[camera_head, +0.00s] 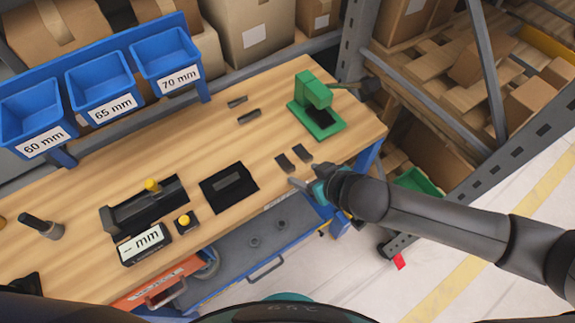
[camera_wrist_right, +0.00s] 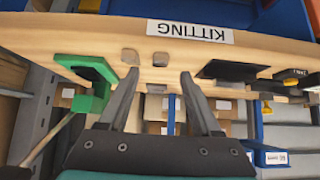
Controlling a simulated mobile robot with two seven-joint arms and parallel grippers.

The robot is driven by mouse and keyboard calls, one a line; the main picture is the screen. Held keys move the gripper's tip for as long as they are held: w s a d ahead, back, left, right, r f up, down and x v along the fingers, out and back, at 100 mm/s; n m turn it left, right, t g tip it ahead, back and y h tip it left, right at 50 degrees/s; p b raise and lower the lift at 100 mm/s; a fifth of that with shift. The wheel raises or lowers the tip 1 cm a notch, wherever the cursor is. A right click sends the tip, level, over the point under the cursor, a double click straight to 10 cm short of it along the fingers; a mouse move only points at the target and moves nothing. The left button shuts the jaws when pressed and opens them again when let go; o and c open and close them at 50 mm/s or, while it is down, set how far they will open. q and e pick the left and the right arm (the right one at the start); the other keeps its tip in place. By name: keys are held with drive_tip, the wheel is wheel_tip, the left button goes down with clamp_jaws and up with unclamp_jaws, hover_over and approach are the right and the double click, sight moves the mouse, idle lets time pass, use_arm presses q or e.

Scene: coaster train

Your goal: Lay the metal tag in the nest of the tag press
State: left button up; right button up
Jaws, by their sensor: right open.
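The green tag press (camera_head: 316,92) stands at the right end of the wooden table; it also shows at the left of the right wrist view (camera_wrist_right: 92,82). Its nest is too small to make out. Two dark grey strips, a left one (camera_head: 284,162) and a right one (camera_head: 302,152), lie near the front edge; I cannot tell which is the metal tag. Two more strips (camera_head: 237,101) (camera_head: 249,117) lie farther back. My right gripper (camera_head: 302,180) is open and empty at the front edge, close to the front strips, its fingers (camera_wrist_right: 160,75) apart. My left gripper is out of view.
A black pad (camera_head: 248,184) with a grey strip lies mid-table. A black gauge (camera_head: 120,214) with an mm display (camera_head: 141,246) stands left. Blue bins (camera_head: 103,84) line the back. A KITTING label (camera_wrist_right: 190,31) marks the table edge.

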sight(292, 170)
drive_tip(key=shift+b+x, duration=0.45)
drive_tip(key=shift+x, duration=2.55)
drive_tip(key=shift+a, duration=0.1)
drive_tip(key=shift+c, duration=0.2)
clamp_jaws()
